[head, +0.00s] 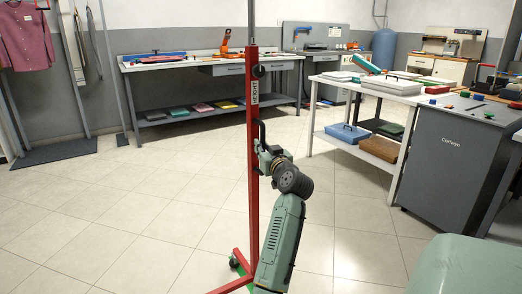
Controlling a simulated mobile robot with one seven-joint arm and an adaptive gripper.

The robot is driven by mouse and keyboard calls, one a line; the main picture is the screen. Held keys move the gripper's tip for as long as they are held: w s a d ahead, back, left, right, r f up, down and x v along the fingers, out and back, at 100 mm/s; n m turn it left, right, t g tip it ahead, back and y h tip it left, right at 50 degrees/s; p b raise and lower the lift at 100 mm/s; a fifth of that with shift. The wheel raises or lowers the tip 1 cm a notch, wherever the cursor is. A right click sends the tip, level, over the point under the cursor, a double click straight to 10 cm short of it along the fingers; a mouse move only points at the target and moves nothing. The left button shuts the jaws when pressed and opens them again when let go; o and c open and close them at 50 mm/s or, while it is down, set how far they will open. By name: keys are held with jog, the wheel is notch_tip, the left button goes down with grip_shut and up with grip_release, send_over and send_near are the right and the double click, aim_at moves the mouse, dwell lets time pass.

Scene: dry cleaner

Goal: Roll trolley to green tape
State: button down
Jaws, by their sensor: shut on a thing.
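The trolley (252,190) is a red upright post on a red wheeled base, standing near the middle of the head view. It has a black knob, a white label and a black handle (263,130) on its right side. My gripper (264,152) is at this handle, shut on it; the fingers are small and partly hidden. My green arm reaches up from the bottom and covers part of the base. A bit of green (237,254) shows by a castor at the base; I cannot tell whether it is tape or part of the trolley. No other green tape is clearly visible.
A white table (375,85) and grey cabinet (440,165) stand to the right. A long workbench (190,62) lines the back wall. A rack with a hanging red shirt (25,40) is at left. The tiled floor (120,215) on the left is clear.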

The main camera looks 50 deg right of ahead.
jog(key=shift+s+d+r, duration=0.1)
jog(key=shift+d, duration=0.05)
jog(key=c, duration=2.1)
grip_release()
jog(key=o, duration=0.5)
jog(key=shift+d, duration=0.2)
jog(key=shift+o, duration=0.2)
jog(key=shift+a, duration=0.1)
jog(key=v, duration=1.2)
